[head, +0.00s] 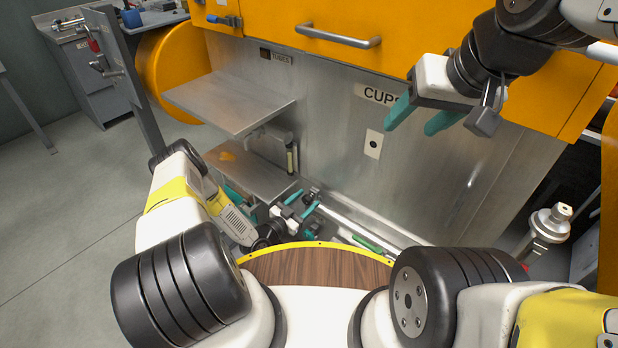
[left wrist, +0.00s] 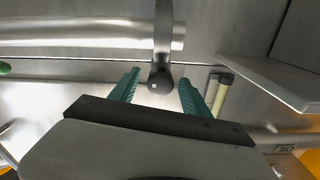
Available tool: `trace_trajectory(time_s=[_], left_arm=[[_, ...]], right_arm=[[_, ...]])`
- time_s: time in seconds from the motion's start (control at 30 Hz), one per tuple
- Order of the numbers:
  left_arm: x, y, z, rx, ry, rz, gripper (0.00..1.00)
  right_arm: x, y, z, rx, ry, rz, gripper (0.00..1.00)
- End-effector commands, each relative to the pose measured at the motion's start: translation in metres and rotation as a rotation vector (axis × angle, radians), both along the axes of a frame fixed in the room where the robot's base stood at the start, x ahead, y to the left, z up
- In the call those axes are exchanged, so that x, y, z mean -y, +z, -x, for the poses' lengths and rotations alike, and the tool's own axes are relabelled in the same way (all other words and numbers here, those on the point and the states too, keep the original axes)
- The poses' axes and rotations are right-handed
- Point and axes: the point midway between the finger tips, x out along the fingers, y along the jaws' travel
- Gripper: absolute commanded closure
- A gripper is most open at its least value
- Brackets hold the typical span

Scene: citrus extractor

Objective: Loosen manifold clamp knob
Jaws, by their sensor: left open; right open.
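In the left wrist view a dark round knob (left wrist: 160,80) with a small pale square on its end sits below a metal strap (left wrist: 163,28) at the end of a silver pipe (left wrist: 85,33). My left gripper (left wrist: 162,90) is open, with one teal fingertip on each side of the knob; I cannot tell whether they touch it. In the head view my left gripper (head: 301,205) is low by the steel panel, near the dark knob (head: 313,193), which is small and partly hidden. My right gripper (head: 420,117) is open and empty, high in front of the panel.
Two steel shelves, an upper one (head: 232,102) and a lower one (head: 252,172), jut out left of the knob. A green bar (head: 368,244) lies low in front. Open floor (head: 60,215) is at left.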

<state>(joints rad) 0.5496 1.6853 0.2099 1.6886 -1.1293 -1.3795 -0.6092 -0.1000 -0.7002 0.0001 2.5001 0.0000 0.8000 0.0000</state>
Motion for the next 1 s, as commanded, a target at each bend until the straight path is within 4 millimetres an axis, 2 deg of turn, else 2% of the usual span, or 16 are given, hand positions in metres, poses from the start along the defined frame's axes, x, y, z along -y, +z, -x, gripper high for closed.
trace_trajectory(time_s=[0.33, 0.6, 0.63, 0.83, 1.0], left_arm=[[0.0032, -0.0003, -0.0047, -0.001, 0.001, 0.000, 0.45], [0.0031, -0.0003, -0.0045, -0.001, 0.001, 0.000, 0.98], [0.0031, -0.0002, -0.0045, -0.001, 0.001, 0.000, 1.00], [0.0027, -0.0003, -0.0045, -0.038, 0.001, 0.050, 1.00], [0.0019, -0.0006, -0.0047, -0.156, 0.003, 0.214, 1.00]], right_arm=[[0.0000, -0.0001, -0.0001, 0.000, 0.000, 0.000, 0.45], [0.0000, -0.0001, -0.0001, 0.000, 0.000, 0.000, 0.45], [0.0000, -0.0001, -0.0001, 0.000, 0.000, 0.000, 0.45], [0.0000, -0.0001, -0.0001, 0.000, 0.000, 0.000, 0.45], [0.0000, -0.0001, -0.0001, 0.000, 0.000, 0.000, 0.45]])
